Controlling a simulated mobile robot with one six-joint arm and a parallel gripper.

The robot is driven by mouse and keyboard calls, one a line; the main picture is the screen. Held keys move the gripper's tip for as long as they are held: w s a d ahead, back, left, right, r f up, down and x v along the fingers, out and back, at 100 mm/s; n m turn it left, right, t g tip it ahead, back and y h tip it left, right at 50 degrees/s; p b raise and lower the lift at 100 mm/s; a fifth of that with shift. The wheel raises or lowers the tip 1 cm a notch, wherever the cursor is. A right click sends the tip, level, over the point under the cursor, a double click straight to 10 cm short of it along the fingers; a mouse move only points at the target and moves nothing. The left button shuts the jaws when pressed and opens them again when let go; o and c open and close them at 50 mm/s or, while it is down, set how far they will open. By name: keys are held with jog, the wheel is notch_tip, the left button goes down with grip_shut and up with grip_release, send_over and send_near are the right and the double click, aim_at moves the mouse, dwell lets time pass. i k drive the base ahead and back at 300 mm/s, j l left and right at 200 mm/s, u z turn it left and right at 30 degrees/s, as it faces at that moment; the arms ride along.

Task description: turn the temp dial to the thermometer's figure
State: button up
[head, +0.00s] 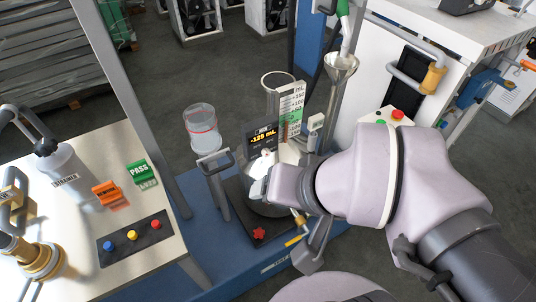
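My gripper (262,187) is in front of the dispenser stand at the middle of the picture, close below its black display (264,138). My wrist hides much of it, so its opening and any contact cannot be seen. The display has yellow figures that look like "-125 mL". A small pale knob-like part (267,153) shows just under the display, partly hidden. A red star-shaped knob (259,233) sits low on the black base (238,212). No temp dial or thermometer can be made out for certain.
A clear vessel (201,130) stands left of the display. A scale marked in mL (291,110) and a metal funnel (341,66) are behind and right. The left table holds a button panel (135,238), a white bottle (70,175) and orange and green PASS blocks (138,172).

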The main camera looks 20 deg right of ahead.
aim_at(266, 152)
jog(key=l, duration=0.45)
jog(key=k+l, duration=0.1)
jog(key=l, duration=0.4)
jog(key=j+u, duration=0.95)
jog(key=j, duration=0.2)
